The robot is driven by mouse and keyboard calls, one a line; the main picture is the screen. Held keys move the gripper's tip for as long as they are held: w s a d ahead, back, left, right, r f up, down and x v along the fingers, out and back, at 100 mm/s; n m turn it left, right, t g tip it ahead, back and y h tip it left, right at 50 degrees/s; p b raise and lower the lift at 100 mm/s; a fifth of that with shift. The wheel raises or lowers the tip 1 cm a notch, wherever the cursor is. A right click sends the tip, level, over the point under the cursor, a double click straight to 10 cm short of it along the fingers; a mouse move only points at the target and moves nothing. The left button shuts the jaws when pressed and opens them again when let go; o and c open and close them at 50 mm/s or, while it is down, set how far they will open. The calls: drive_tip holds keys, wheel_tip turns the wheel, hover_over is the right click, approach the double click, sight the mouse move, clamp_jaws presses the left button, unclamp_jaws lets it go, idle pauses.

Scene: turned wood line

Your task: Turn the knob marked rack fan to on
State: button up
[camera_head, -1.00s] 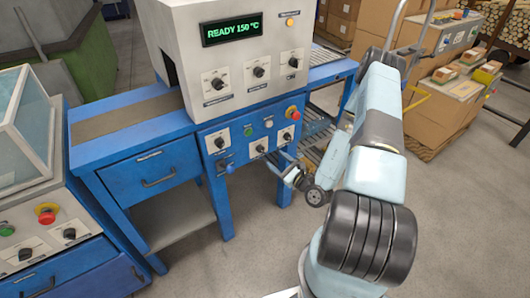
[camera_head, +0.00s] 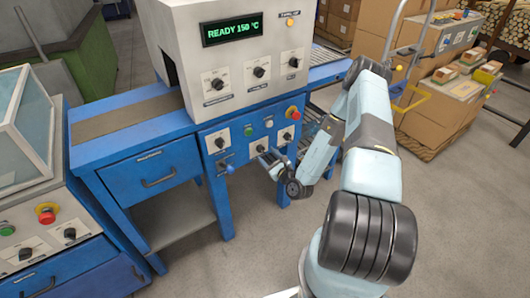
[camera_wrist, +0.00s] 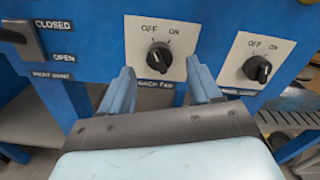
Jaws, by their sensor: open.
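The rack fan knob (camera_wrist: 159,57) is black and round on a white plate marked OFF at upper left and ON at upper right. Its label (camera_wrist: 154,85) is below it, partly between my fingers. The pointer seems turned toward OFF. My gripper (camera_wrist: 160,75) is open, with one blue finger on each side below the knob; I see no contact. In the head view the knob (camera_head: 261,148) is in the lower row of the blue panel, with my gripper (camera_head: 271,158) just in front and below.
A similar OFF/ON knob (camera_wrist: 257,69) is close on the right. A lever (camera_wrist: 22,40) with CLOSED and OPEN labels is on the left. A red button (camera_head: 292,112) is above the right knob. Open floor lies in front of the blue machine.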

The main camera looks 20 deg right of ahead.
sight(263, 152)
drive_tip(key=shift+x, duration=1.95)
